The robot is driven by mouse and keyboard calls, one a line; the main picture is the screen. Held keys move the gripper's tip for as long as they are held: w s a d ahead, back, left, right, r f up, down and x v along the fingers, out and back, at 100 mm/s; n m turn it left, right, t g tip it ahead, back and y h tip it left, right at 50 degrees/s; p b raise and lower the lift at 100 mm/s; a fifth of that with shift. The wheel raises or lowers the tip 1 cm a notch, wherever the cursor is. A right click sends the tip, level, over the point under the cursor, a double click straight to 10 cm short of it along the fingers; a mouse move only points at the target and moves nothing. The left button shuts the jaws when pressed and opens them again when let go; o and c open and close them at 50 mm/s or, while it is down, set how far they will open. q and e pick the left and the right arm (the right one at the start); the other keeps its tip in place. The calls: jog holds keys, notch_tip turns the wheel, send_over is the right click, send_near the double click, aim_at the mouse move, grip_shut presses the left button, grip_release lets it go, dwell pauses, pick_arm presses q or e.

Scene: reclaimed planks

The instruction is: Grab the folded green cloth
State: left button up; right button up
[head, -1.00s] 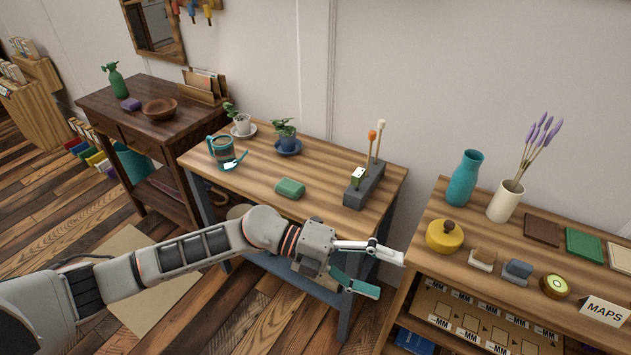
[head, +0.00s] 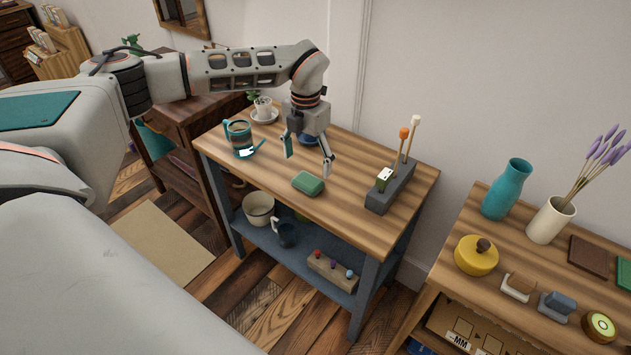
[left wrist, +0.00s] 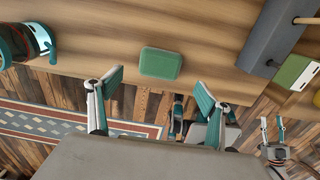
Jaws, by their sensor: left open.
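The folded green cloth (head: 308,184) lies flat on the wooden top of the middle table, near its front edge. In the left wrist view the cloth (left wrist: 160,64) shows whole, ahead of the fingers and roughly centred between them. My left gripper (head: 308,163) is open and empty, its fingers pointing down, above the table just behind the cloth in the head view. Its two teal-padded fingers (left wrist: 159,80) stand wide apart in the left wrist view, not touching the cloth. What looks like my right gripper (left wrist: 273,137) shows small at the lower right there.
A striped mug (head: 240,140) stands left of the cloth. A grey block (head: 390,190) with upright sticks stands to its right. A blue plant pot is partly hidden behind my left gripper. A white potted plant (head: 263,107) is at the back. The tabletop around the cloth is clear.

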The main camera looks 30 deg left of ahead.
aim_at(308, 180)
pick_arm(q)
notch_tip(308, 180, down, 7)
jog(key=shift+w+f+b, duration=0.15)
jog(key=shift+b, duration=0.35)
jog(key=c, duration=0.9)
